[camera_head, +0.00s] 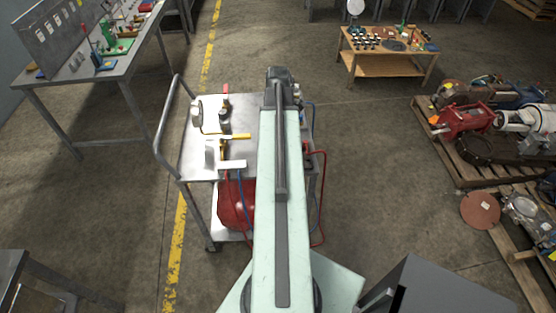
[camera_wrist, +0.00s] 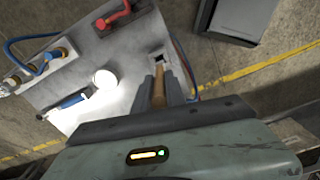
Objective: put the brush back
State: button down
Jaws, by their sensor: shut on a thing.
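My gripper (camera_wrist: 160,84) is seen from behind in the wrist view, with its dark fingers closed around a brown wooden handle. The gripper and the handle are over the edge region of the grey cart top (camera_wrist: 133,58). In the head view my arm covers the right part of the cart, and the fingers and brush are hidden.
The cart top also holds a white disc (camera_wrist: 105,78), a blue-handled tool (camera_wrist: 70,103), a red item (camera_wrist: 115,18) and brass fittings with a blue hose (camera_wrist: 48,62). A workbench (camera_head: 115,72), low wooden table (camera_head: 385,66) and loaded pallet (camera_head: 462,174) stand around; floor between is clear.

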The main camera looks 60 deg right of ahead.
notch_tip(320, 180, down, 8)
jog(key=b, duration=0.7)
jog(key=shift+f, duration=0.15)
jog(key=shift+r+p, duration=0.25)
jog(key=shift+p, duration=0.05)
jog(key=shift+f, duration=0.15)
jog(key=c, duration=1.4)
grip_release()
jog(key=shift+f, duration=0.1)
jog(key=r+p, duration=0.7)
jog(key=r, duration=0.1)
jog(key=shift+s+d+r+p, duration=0.1)
jog(key=shift+d+p, duration=0.15)
jog(key=shift+p, duration=0.1)
